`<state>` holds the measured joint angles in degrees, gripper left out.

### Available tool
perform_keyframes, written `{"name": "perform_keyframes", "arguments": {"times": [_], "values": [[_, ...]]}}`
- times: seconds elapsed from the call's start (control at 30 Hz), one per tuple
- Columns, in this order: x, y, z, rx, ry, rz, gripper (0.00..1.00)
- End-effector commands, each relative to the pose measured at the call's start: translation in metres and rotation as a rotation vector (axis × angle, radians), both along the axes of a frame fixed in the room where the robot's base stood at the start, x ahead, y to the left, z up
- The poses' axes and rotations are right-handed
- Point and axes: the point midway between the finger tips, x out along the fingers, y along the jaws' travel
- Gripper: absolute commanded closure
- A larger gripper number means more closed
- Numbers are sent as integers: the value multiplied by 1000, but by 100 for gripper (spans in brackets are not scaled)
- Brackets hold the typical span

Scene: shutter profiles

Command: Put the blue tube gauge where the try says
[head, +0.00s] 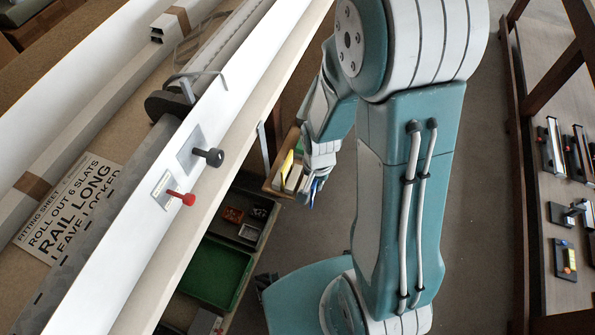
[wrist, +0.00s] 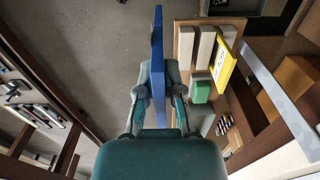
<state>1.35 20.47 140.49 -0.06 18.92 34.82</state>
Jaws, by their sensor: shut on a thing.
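My gripper (wrist: 158,105) is shut on the blue tube gauge (wrist: 158,45), a long, flat blue piece that points up and away between the fingers in the wrist view. In the head view my gripper (head: 316,172) is beside a small wooden tray (head: 275,180), and only a little of the blue gauge (head: 313,190) shows below the fingers. In the wrist view the gauge is just left of the tray (wrist: 184,27); I cannot tell its height above it. A printed fitting sheet (head: 70,208) lies on the bench at left, reading "roll out 6 slats" and "rail long".
The tray holds pale blocks, a yellow labelled piece (wrist: 224,62) and a green block (wrist: 200,90). A long white rail with a black knob (head: 208,156) and a red knob (head: 182,198) crosses the left. A green tray (head: 216,272) is below. A rack with tools stands right.

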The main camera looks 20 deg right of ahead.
Motion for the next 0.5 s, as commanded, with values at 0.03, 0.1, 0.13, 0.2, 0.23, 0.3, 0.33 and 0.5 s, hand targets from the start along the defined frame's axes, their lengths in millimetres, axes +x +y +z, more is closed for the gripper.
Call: {"name": "perform_keyframes", "arguments": {"times": [0.03,0.1,0.13,0.2,0.23,0.3,0.33,0.5], "values": [[11,1,-6,0,2,1,100],[26,2,-13,0,2,1,100],[32,2,-16,0,2,2,100],[47,2,-22,2,2,1,100],[54,2,-25,1,2,1,100],[68,3,-32,2,2,2,100],[75,3,-34,2,1,2,100],[95,6,-61,0,4,2,100]]}}
